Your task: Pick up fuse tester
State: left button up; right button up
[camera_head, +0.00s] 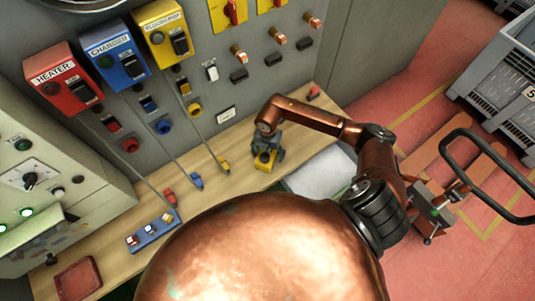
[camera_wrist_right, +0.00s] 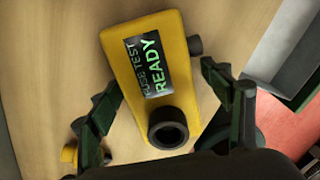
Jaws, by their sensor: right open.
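The fuse tester (camera_wrist_right: 183,78) is a yellow box with a dark screen reading "FUSE TEST READY" and a round black socket. In the right wrist view it lies between the two fingers of my right gripper (camera_wrist_right: 165,95), with a finger on each side. The right gripper is open, and I see no clear contact with the box. In the head view the fuse tester (camera_head: 265,160) is on the wooden bench, partly hidden by the right gripper (camera_head: 266,152) above it. My left gripper is not in view.
Red, blue and yellow plugs on cables lie on the bench (camera_head: 225,145), by a blue strip (camera_head: 152,230) with switches. Red, blue and yellow switch boxes hang on the grey panel (camera_head: 200,85) behind. A pale tray (camera_head: 322,173) is right of the tester. Grey crates (camera_head: 500,80) stand far right.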

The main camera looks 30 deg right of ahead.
jog(key=shift+c, duration=0.5)
jog(key=c, duration=1.5)
